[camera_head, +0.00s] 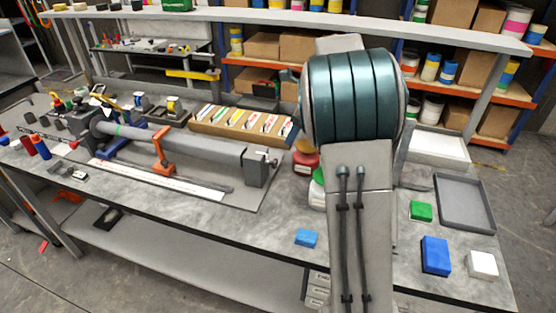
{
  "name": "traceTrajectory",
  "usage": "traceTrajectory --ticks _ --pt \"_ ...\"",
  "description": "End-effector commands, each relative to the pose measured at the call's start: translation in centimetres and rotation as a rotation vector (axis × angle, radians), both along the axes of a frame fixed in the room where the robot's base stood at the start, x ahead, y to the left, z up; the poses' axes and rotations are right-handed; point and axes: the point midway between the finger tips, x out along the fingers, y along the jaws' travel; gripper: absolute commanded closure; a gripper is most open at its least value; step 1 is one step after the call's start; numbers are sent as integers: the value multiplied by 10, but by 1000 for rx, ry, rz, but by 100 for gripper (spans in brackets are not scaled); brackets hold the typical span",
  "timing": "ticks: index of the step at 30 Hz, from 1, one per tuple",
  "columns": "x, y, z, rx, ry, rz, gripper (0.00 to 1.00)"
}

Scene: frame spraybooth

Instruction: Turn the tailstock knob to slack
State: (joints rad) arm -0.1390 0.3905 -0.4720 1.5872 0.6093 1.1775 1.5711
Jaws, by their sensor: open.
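A long jig with a thick grey tube (200,146) lies on the left part of the bench. A grey block (257,169), which looks like the tailstock, stands at the tube's right end. A small knob or handle (270,159) shows on its upper right side; its setting is too small to read. An orange bracket (162,150) and a blue support (118,145) stand along the tube. My arm rises through the middle of the picture, to the right of the tailstock block. My gripper does not show.
Behind the jig is a cardboard tray (238,124) with several labelled items. Red and green containers (305,162) stand partly behind my arm. A blue block (306,238) lies near the front edge. A grey tray (465,203) and small blocks lie at right.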

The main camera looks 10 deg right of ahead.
Motion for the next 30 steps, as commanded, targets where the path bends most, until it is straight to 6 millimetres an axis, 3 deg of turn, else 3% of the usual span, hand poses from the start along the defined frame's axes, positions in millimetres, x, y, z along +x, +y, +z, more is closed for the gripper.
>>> traceTrajectory --ticks 15,21,30 --pt "18 34 -94 -2 3 3 51" --pt "22 40 -112 -1 0 2 51" --pt "23 42 -116 -2 -1 4 51"
